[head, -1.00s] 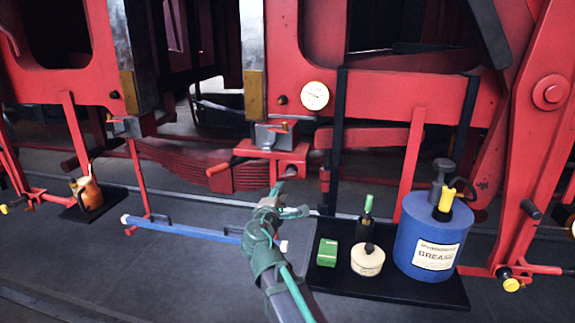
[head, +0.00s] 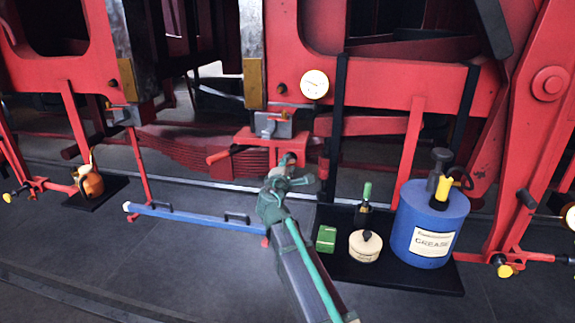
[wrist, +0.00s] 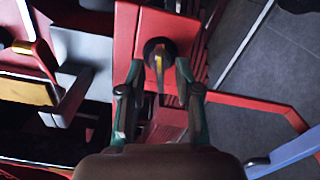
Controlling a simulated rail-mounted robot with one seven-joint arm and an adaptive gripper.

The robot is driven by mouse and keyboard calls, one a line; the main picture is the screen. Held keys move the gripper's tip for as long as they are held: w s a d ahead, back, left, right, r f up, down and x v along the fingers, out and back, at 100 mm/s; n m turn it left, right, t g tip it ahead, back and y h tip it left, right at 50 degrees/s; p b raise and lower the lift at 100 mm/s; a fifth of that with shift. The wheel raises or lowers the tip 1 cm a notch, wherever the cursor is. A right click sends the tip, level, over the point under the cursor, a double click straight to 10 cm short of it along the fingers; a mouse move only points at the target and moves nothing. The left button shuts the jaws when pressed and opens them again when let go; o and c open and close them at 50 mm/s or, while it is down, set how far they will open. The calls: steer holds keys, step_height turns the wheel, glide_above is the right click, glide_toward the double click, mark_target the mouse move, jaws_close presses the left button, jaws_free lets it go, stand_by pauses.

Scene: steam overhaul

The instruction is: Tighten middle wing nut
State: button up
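In the wrist view, a dark round knob with a yellowish wing across it (wrist: 159,56), which looks like the wing nut, sits on a red bracket (wrist: 125,38). My gripper (wrist: 160,70) points at it, with its two green fingers apart, one on each side of the nut. A small gap seems to show at each side, and I cannot tell whether either finger touches. In the head view, my gripper (head: 289,168) is at the front of the red bracket (head: 258,138) below the gauge, and it mostly hides the nut.
A black tray (head: 400,277) at the right holds a blue grease can (head: 425,220), a green box (head: 326,238), a cream tin (head: 365,246) and a dark bottle (head: 365,212). A blue bar (head: 190,217) lies left of my arm. An orange oil can (head: 90,182) stands farther left.

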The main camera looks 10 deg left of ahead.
jaws_close()
steer(key=shift+f+b, duration=0.15)
steer(key=shift+b, duration=0.25)
steer(key=m+b, duration=0.3)
steer(key=b, duration=0.3)
jaws_free()
